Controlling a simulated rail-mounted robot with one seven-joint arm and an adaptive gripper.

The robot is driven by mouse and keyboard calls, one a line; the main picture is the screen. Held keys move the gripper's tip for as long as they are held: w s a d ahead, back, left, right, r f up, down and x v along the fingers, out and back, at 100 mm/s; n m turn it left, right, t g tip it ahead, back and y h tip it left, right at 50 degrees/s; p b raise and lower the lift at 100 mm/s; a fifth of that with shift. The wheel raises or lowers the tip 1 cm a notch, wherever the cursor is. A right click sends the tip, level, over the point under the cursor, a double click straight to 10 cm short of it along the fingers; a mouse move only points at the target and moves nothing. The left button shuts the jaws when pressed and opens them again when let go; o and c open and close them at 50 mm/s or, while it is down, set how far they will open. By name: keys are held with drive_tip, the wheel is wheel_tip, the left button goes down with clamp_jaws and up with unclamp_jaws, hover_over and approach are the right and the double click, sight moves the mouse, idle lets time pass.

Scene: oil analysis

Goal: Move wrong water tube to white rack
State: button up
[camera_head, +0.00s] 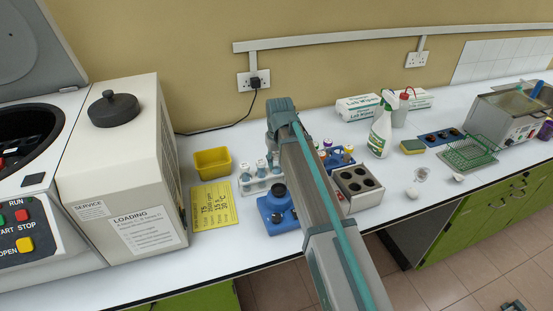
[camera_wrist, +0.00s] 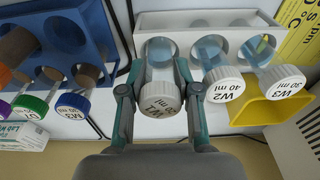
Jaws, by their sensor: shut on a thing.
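My gripper (camera_wrist: 159,72) is shut on a clear tube with a white cap (camera_wrist: 161,98); its label seems to read W1. The held tube is lined up with a hole at the left part of the white rack (camera_wrist: 203,22); I cannot tell how deep it sits. Tubes W2, 40 ml (camera_wrist: 224,85), and W3, 30 ml (camera_wrist: 283,80), stand in the same rack, right of my gripper. In the head view the white rack (camera_head: 262,186) shows left of my arm, which hides much of my gripper and the held tube.
A blue rack (camera_wrist: 88,22) with several colour-capped tubes is close on the left in the wrist view. A yellow tray (camera_wrist: 262,112) and yellow card (camera_head: 213,206) are beside the white rack. A blue device (camera_head: 279,212) and a four-hole block (camera_head: 357,187) stand in front.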

drive_tip(key=shift+f, duration=0.35)
drive_tip(key=o, duration=1.1)
drive_tip(key=shift+c, duration=0.2)
